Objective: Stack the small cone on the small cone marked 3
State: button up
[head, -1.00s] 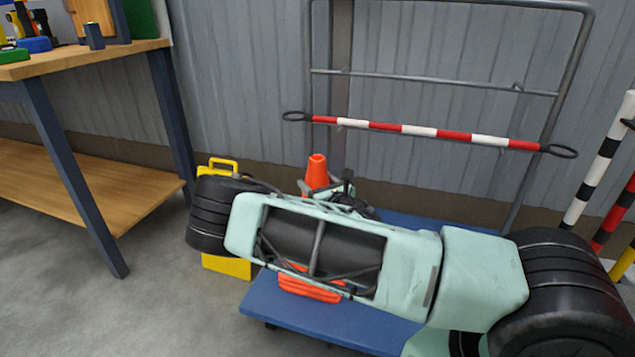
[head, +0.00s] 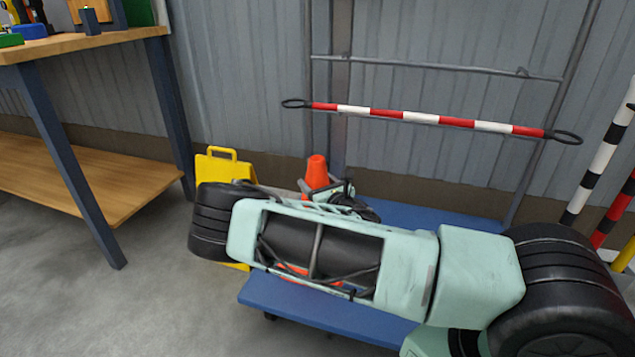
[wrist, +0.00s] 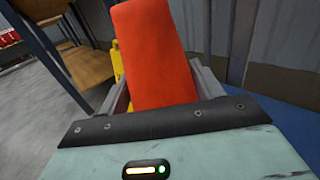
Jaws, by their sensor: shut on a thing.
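An orange cone (head: 317,171) shows in the head view beyond my forearm, its narrow top up and its lower part hidden. In the wrist view an orange cone body (wrist: 155,55) fills the space between my gripper's fingers (wrist: 162,88). My gripper, at the far end of my arm in the head view (head: 347,192), is shut on this cone. More orange (head: 294,268) shows through and below my arm, over the blue platform; I cannot tell whether it is a second cone. No mark 3 is readable.
A low blue trolley (head: 300,308) lies under my arm, with a grey rail frame (head: 430,68) behind it. A red-and-white bar (head: 430,118) hangs across the frame. A yellow floor sign (head: 222,165) and a wooden workbench (head: 90,48) stand left. Striped posts (head: 600,150) stand right.

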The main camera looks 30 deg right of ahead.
jog(key=shift+f+b, duration=0.4)
jog(key=shift+f, duration=0.25)
jog(key=o, duration=1.8)
jog(key=shift+c, duration=0.2)
jog(key=s+a+p, duration=0.1)
jog(key=s+p, duration=0.3)
jog(key=s, duration=1.3)
jog(key=shift+s+a, duration=0.15)
jog(key=shift+a, duration=0.15)
